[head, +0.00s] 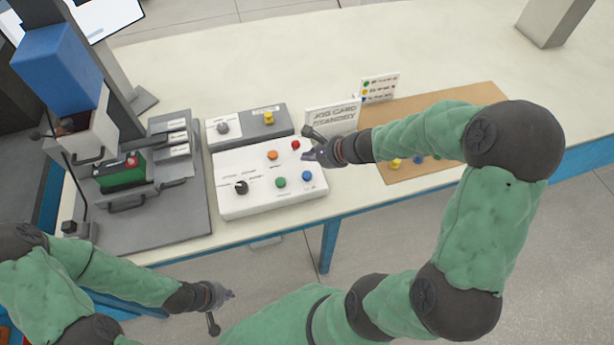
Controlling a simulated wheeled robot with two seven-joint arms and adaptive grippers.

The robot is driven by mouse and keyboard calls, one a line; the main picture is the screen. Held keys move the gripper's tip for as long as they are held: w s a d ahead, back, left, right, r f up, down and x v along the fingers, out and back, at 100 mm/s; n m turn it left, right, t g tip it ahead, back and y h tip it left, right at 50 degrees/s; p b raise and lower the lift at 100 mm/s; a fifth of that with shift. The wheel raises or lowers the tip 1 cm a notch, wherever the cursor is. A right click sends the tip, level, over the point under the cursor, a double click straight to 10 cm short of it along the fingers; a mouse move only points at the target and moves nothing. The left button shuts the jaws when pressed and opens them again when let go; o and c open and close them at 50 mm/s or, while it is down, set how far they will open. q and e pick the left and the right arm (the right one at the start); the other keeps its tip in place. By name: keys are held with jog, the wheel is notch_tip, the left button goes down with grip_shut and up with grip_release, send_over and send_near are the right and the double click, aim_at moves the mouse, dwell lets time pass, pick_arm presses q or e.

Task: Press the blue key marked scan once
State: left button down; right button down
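A white control panel (232,205) lies on the table left of the picture's middle. It carries a blue key (307,176), a green key (281,183), an orange key (272,155), a red key (295,145) and a black knob (241,187). The print beside the keys is too small to read. My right gripper (307,155) is at the panel's right edge, between the red and blue keys in the picture; I see no contact with the blue key. My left gripper (231,294) is low, in front of the table. Finger gaps are too small to judge.
A grey box (245,126) with a yellow button stands behind the panel. A "JOB CARD STANDBY" sign (333,117) is behind my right gripper. A brown board (480,97) lies to the right. A grey fixture (150,222) with a green battery (123,172) stands left.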

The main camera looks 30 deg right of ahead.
jog(key=b, duration=0.4)
send_over(309, 177)
notch_tip(309, 177, down, 5)
jog(key=shift+w+r, duration=0.1)
jog(key=shift+f+b, duration=0.65)
jog(key=shift+f, duration=0.15)
jog(key=shift+f, duration=0.1)
dwell(0.4)
jog(key=shift+f+b, duration=0.35)
jog(key=shift+b, duration=0.15)
jog(key=shift+f+b, duration=0.5)
jog(key=shift+b, duration=0.05)
dwell(0.7)
jog(key=shift+r, duration=0.1)
jog(key=shift+r+p, duration=0.8)
jog(key=shift+r, duration=0.1)
